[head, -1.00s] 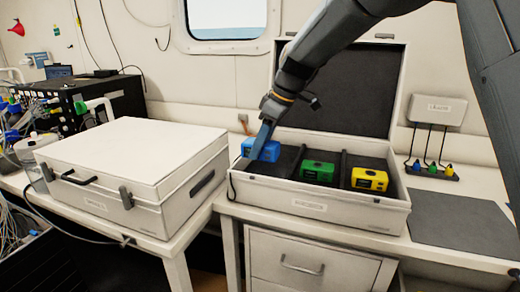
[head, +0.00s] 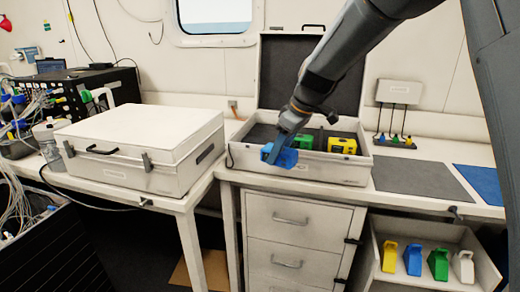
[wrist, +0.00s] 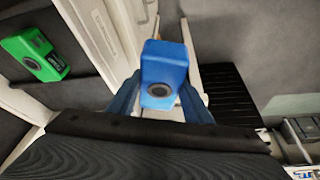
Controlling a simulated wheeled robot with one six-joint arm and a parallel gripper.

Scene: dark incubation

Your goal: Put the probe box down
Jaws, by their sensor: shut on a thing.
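The blue probe box (head: 279,155) is held in my gripper (head: 283,148) in front of and above the front wall of the open case (head: 318,172). In the wrist view my gripper (wrist: 162,102) has its blue fingers on both sides of the blue probe box (wrist: 164,68), which shows a dark round spot on its face. The green box (head: 306,141) is partly hidden behind the gripper in the case, and the yellow box (head: 342,146) sits at its right. The green box also shows in the wrist view (wrist: 34,53). The case's left compartment looks empty.
A closed white case (head: 140,150) stands left of the open one. A dark grey mat (head: 420,181) and a blue mat (head: 481,183) lie clear to the right. Below, an open bin (head: 430,268) holds yellow, blue, green and white pieces. Drawers (head: 290,235) are under the bench.

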